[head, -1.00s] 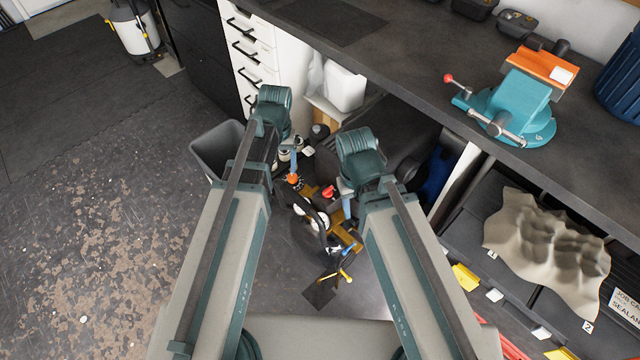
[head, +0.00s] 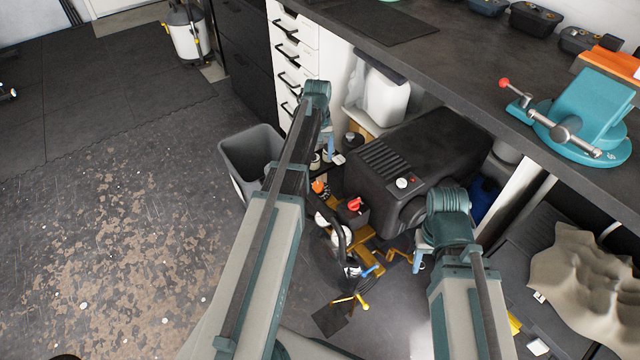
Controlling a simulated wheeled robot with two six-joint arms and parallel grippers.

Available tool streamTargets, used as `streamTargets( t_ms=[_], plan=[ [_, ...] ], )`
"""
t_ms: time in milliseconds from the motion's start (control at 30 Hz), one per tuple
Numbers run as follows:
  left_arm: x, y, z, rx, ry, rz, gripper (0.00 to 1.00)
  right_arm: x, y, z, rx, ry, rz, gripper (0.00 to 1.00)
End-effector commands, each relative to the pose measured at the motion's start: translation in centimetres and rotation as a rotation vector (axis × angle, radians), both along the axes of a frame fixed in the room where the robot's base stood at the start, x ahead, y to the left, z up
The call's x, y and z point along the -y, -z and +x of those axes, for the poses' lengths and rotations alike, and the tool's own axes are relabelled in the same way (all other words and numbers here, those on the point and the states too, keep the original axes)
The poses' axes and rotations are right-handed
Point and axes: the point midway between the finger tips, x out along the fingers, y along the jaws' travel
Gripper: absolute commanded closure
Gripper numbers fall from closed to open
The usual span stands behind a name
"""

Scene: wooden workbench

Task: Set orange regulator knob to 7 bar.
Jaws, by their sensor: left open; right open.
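The orange regulator knob (head: 320,187) is in the head view, low on the compressor's fittings, just right of my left forearm. Its scale is too small to read. A white-faced gauge (head: 338,234) shows below it. My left gripper (head: 330,150) is open and empty, pointing down beyond the knob and apart from it. My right gripper (head: 418,260) is open and empty, to the right of the fittings. My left arm covers part of the area left of the knob.
The black compressor (head: 400,140) stands under the bench. A red knob (head: 355,204) sits right of the orange one. A grey bin (head: 248,148) stands to the left. The workbench edge (head: 470,105) overhangs the back right. The floor (head: 120,230) at left is open.

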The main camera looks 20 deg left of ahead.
Motion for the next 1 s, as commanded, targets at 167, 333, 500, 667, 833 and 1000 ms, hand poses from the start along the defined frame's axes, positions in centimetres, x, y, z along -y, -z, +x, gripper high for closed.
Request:
streamTargets(
  t_ms=[167, 333, 500, 667, 833, 1000],
  plan=[
    [0.0, 2.1, 0.0, 0.000, 0.001, 0.000, 0.24, 0.0, 2.1, 0.0, 0.000, 0.000, 0.000, 0.50],
    [0.0, 4.4, 0.0, 0.000, 0.001, 0.000, 0.24, 0.0, 4.4, 0.0, 0.000, 0.000, -0.001, 0.50],
    [0.0, 6.8, 0.0, 0.000, 0.001, 0.000, 0.24, 0.1, 6.8, 0.0, 0.001, -0.001, -0.004, 0.50],
    [0.0, 9.0, 0.0, 0.000, 0.001, 0.000, 0.24, 0.2, 9.0, 0.1, 0.002, -0.002, -0.008, 0.50],
    [0.0, 11.3, 0.0, 0.000, 0.001, 0.000, 0.24, 0.2, 11.3, 0.1, 0.004, -0.004, -0.011, 0.50],
    [0.0, 12.9, 0.0, 0.000, 0.001, 0.000, 0.24, 0.2, 12.9, 0.1, 0.005, -0.008, -0.010, 0.50]
  ],
)
